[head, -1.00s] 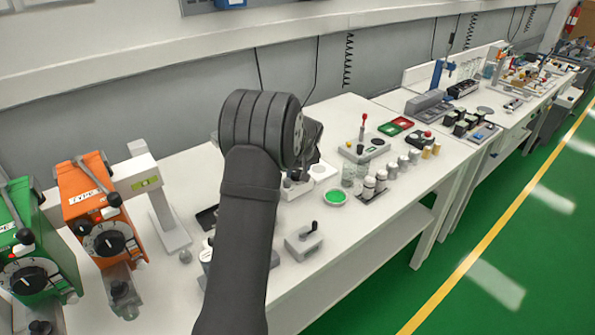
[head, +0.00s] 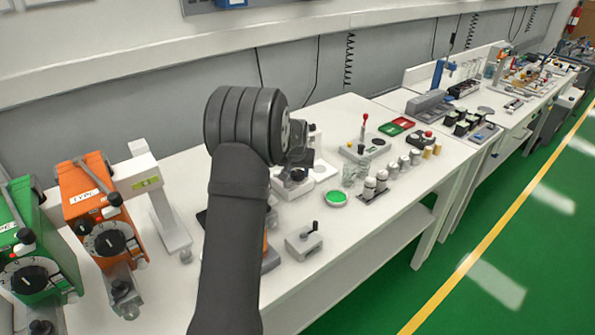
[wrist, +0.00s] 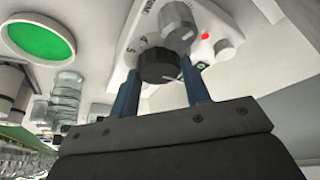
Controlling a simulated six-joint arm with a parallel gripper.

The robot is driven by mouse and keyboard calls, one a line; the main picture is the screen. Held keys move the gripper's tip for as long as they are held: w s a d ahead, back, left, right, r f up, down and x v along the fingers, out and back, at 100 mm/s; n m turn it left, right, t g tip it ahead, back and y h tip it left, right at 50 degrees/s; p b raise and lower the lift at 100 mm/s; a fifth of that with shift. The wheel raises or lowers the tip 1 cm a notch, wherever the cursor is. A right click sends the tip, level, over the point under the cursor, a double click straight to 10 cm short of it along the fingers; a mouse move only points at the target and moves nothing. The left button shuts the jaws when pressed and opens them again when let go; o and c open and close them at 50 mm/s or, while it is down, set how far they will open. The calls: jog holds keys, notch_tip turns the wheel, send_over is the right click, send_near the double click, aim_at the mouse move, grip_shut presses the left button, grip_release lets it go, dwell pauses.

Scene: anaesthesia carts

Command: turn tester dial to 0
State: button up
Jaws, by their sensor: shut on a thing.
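The tester (wrist: 145,30) is a white unit with printed letters, a small red light and a grey knob (wrist: 178,22) beyond a black dial (wrist: 157,64). In the wrist view, the two blue fingers of my gripper (wrist: 160,78) stand on either side of the black dial and are shut on it. The dial's exact setting is hard to read at this angle. In the head view, my gripper (head: 299,157) is down over the white units behind the middle of the bench, and my arm hides part of the bench.
A round green pad (head: 336,198) lies to the right, with several small cylinders beyond it. A grey block with a black crank (head: 305,240) stands nearer the front edge. Orange (head: 101,215) and green (head: 35,245) units with dials stand at the left.

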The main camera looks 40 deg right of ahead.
dwell(0.3)
jog(key=o, duration=0.7)
jog(key=shift+r, duration=0.1)
jog(key=v, duration=1.7)
jog(key=shift+r, duration=0.15)
jog(key=shift+a, duration=0.1)
jog(key=x, duration=1.7)
jog(key=shift+f, duration=0.25)
jog(key=shift+r, duration=0.15)
